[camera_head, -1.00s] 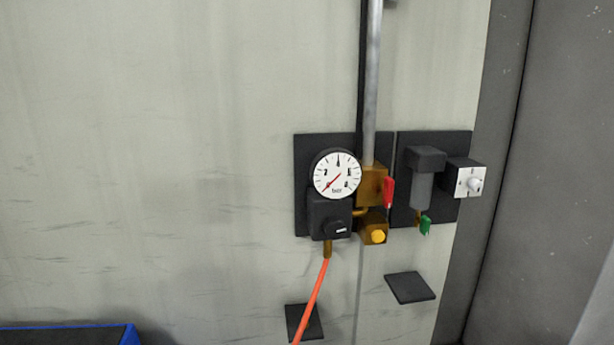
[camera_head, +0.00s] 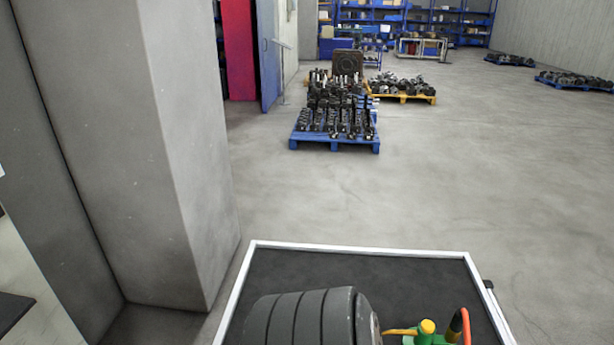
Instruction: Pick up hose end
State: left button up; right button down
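A short curved orange piece that looks like hose (camera_head: 458,322) shows at the bottom right of the head view. It rises beside a green fitting (camera_head: 424,340) with a yellow knob and an orange-yellow lever. I cannot tell whether this piece is the hose end, because the bottom edge of the picture cuts it off. The fitting is next to a dark grey ribbed cylinder (camera_head: 312,318) on a black platform with a white rim (camera_head: 360,250). Neither of my grippers is in view.
A grey pillar (camera_head: 170,150) stands close at the left. Beyond the platform is open concrete floor (camera_head: 390,200). A blue pallet (camera_head: 335,142) loaded with dark parts, a yellow pallet (camera_head: 405,97), and blue shelves (camera_head: 465,22) stand farther back.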

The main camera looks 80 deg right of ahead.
aim_at(455, 325)
jog(key=z, duration=3.8)
jog(key=l+z, duration=0.15)
jog(key=z, duration=0.25)
jog(key=l+z, duration=0.15)
jog(key=z, duration=0.25)
jog(key=k, duration=0.1)
jog(key=i+j, duration=0.1)
jog(key=i, duration=0.1)
